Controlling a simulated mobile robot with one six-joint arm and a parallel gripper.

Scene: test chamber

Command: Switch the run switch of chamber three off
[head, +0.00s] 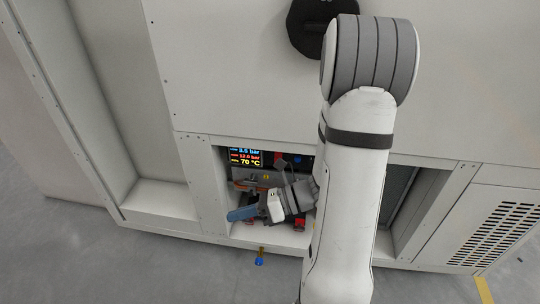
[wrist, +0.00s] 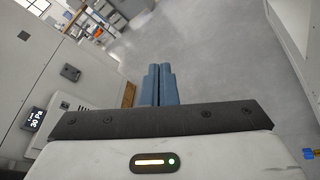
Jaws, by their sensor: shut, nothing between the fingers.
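My gripper (head: 242,214) shows its blue fingers in the head view, in front of an open recess low in a pale cabinet. The fingers are shut and empty; they also lie together in the wrist view (wrist: 158,72), over bare grey floor. In the wrist view a grey panel at the left carries a small black fitting (wrist: 70,72) and a dark display (wrist: 34,122) reading about 30 Pa. I cannot tell whether the black fitting is the run switch. No chamber number is legible. My arm hides part of the recess in the head view.
The recess holds a lit display (head: 245,156) with bar and °C readings and a copper-coloured pipe. A blue-capped brass fitting (head: 260,258) sticks out below it. A vent grille (head: 497,237) is at the right. The wrist view shows open floor (wrist: 215,60) ahead.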

